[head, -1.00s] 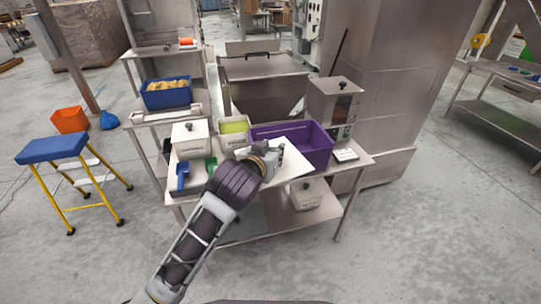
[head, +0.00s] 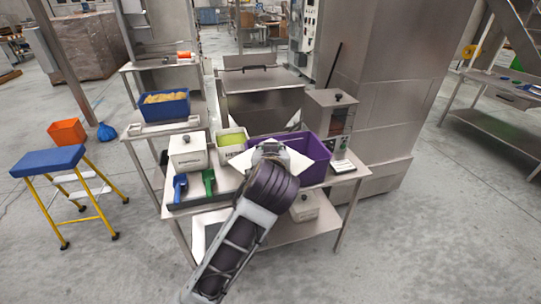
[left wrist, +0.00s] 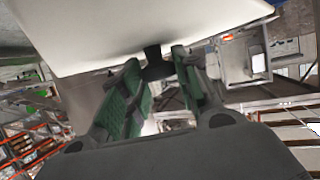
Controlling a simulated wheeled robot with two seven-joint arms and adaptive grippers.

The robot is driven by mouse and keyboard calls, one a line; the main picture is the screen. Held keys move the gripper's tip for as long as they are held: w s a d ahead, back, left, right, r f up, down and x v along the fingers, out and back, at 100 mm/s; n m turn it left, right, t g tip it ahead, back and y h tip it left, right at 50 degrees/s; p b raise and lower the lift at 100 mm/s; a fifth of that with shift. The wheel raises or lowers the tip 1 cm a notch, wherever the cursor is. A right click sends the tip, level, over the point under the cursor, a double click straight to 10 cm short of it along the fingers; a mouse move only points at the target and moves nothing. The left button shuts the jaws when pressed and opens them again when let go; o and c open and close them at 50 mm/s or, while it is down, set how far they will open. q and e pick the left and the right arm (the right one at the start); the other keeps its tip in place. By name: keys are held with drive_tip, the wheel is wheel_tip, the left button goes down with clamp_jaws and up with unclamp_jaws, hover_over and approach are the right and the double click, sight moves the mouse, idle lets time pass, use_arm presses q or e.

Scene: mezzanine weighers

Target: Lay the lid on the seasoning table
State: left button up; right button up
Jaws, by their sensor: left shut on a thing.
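The lid (head: 297,163) is a flat white plate with a dark knob (left wrist: 154,60). My left gripper (head: 268,149) is shut on that knob, and its green pads (left wrist: 155,85) sit on either side of it. The lid is above the pads in the left wrist view (left wrist: 130,25). In the head view my wrist hides much of the lid, which overlaps the front of the purple crate. The steel seasoning table (head: 352,175) lies beneath; I cannot tell the gap between lid and table. My right gripper is not in view.
The purple crate (head: 318,165), a green-filled tub (head: 232,139), a white lidded box (head: 187,152), a blue scoop (head: 180,186) and a green scoop (head: 209,181) crowd the tabletop. A steel dispenser (head: 328,112) stands at the back right. A blue-topped stool (head: 47,161) is at left.

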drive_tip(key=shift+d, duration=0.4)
use_arm(q)
drive_tip(key=shift+f, duration=0.15)
